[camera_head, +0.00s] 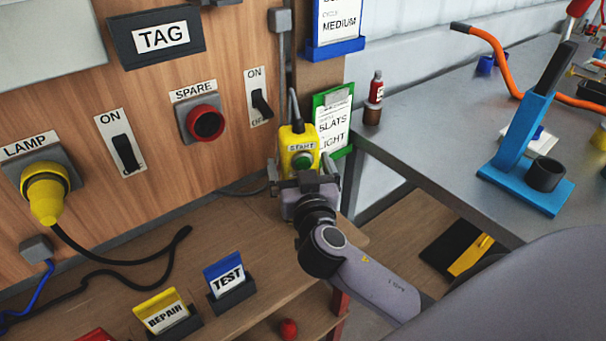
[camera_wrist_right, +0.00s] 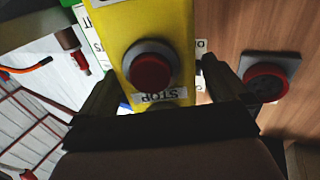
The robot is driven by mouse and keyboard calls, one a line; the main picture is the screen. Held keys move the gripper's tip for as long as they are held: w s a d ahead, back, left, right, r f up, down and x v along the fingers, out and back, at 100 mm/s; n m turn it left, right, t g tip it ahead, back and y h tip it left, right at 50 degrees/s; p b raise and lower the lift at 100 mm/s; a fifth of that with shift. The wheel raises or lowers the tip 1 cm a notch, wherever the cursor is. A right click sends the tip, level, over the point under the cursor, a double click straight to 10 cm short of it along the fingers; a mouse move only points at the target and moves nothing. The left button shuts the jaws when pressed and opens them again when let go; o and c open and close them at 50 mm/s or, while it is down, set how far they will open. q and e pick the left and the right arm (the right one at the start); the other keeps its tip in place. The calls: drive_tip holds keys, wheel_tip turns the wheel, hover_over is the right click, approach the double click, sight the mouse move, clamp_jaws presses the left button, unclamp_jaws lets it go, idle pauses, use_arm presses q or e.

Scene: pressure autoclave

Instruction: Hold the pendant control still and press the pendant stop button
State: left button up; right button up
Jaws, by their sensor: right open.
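The yellow pendant control (camera_head: 285,141) hangs upright from a dark cable in front of the wooden panel. Its green START button (camera_head: 302,160) shows in the head view. My right gripper (camera_head: 303,168) is open, with one finger on each side of the pendant's lower part, and hides that part. In the right wrist view the red stop button (camera_wrist_right: 151,71) sits on the yellow pendant face (camera_wrist_right: 183,30), above an upside-down STOP label (camera_wrist_right: 160,97). The button lies between the two fingers; I cannot tell whether they touch the pendant. My left gripper is not in view.
A green clipboard (camera_head: 333,118) hangs just right of the pendant. REPAIR and TEST cards (camera_head: 225,278) stand on the wooden shelf below. A grey bench (camera_head: 430,140) stands at right.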

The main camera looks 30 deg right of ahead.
drive_tip(key=shift+w+d, duration=0.1)
drive_tip(key=shift+w, duration=0.2)
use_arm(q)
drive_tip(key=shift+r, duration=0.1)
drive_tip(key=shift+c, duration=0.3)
use_arm(e)
drive_tip(key=c, duration=1.3)
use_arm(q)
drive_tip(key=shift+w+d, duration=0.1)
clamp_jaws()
